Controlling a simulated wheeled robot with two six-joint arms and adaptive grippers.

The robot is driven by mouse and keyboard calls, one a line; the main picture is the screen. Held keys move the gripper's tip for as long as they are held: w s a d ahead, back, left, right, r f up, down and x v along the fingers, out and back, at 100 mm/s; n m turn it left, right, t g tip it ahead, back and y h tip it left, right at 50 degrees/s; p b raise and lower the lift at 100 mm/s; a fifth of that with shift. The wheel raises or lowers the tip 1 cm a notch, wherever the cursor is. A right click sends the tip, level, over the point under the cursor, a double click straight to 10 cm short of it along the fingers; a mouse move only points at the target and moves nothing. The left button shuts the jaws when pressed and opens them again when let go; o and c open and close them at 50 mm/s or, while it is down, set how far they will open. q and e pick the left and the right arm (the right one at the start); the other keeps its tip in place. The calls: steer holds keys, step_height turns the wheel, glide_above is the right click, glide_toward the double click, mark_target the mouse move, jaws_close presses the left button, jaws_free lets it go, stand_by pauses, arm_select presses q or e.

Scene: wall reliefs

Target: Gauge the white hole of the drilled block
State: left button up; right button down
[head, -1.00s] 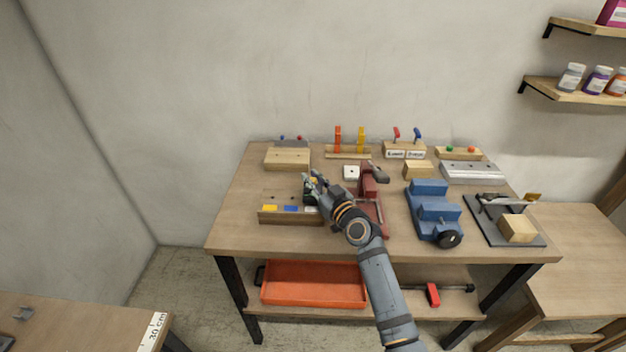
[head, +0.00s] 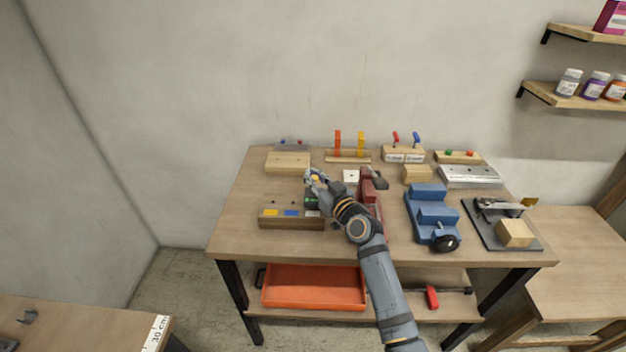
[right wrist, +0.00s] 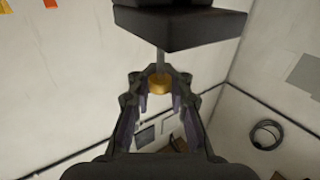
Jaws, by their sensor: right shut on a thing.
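The drilled block (head: 290,223) is a wooden bar at the table's front left, with yellow, blue and white patches along its front part. The white patch (head: 312,213) is at its right end. My right gripper (head: 315,179) is above and behind that end, shut on the yellow knob of a dark gauge with a green patch (head: 312,199). In the right wrist view, the gold knob (right wrist: 159,84) sits between the fingertips on a thin rod, joined to the dark gauge body (right wrist: 180,25). The white hole is hidden, and I cannot tell whether the gauge touches the block.
A red vise-like tool (head: 368,190) stands close right of my gripper, with a blue machine (head: 432,215) beyond. A peg rack (head: 348,157) and a pale wooden block (head: 287,163) stand behind. An orange tray (head: 313,287) lies on the shelf below. The table's left edge is clear.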

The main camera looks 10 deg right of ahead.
steer(key=c, duration=1.2)
jaws_free()
steer(key=v, duration=1.2)
